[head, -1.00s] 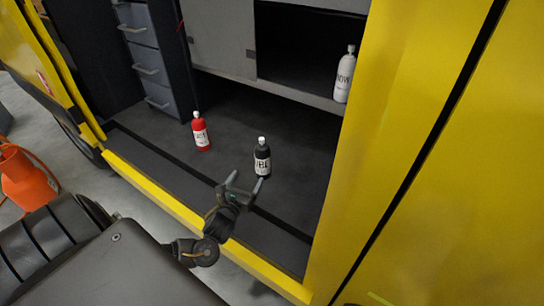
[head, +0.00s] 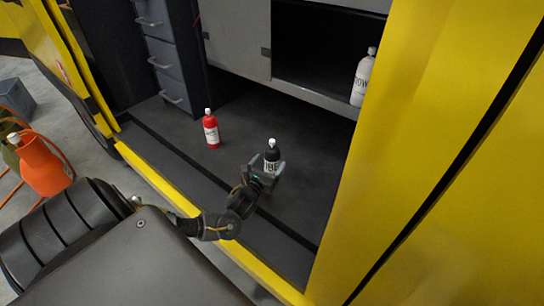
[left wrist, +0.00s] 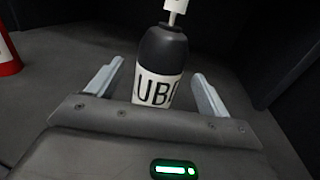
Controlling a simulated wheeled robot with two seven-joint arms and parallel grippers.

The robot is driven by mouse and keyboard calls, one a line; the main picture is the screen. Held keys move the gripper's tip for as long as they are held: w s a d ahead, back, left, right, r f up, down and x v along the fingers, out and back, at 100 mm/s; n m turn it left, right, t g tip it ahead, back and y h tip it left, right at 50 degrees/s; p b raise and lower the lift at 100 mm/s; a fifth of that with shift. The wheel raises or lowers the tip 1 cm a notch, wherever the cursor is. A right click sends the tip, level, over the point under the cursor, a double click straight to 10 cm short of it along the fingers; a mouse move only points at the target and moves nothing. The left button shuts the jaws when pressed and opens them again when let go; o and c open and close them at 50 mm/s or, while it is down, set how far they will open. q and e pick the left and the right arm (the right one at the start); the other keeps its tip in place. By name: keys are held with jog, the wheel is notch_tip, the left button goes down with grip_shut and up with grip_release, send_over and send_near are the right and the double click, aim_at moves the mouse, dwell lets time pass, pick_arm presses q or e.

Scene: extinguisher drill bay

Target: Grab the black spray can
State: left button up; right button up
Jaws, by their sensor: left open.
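The black spray can (head: 272,157) has a white cap and a white label. It stands upright on the dark floor of the yellow van's bay. In the left wrist view the black can (left wrist: 164,55) stands between the two fingers, with a gap on each side. My left gripper (head: 267,170) is open around the can's lower part, and its fingers (left wrist: 157,85) do not appear to touch it. The can's base is hidden behind the gripper body in the wrist view. My right gripper is not in view.
A red bottle (head: 211,130) stands to the left on the bay floor; its edge shows in the left wrist view (left wrist: 7,55). A white bottle (head: 362,80) stands on a shelf at upper right. A yellow sill (head: 160,183) edges the bay. Grey drawers (head: 167,55) stand at the back left.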

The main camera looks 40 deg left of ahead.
aim_at(274, 148)
pick_arm(q)
jog(key=b+x, duration=0.1)
jog(key=x, duration=0.4)
jog(key=shift+w+r, duration=0.1)
jog(key=shift+r, duration=0.05)
jog(key=c, duration=1.3)
jog(key=shift+r, duration=0.1)
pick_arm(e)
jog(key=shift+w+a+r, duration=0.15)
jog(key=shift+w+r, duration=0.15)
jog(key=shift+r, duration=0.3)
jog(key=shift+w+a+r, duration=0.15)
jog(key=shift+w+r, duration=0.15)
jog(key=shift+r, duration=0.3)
pick_arm(q)
jog(key=shift+a, duration=0.1)
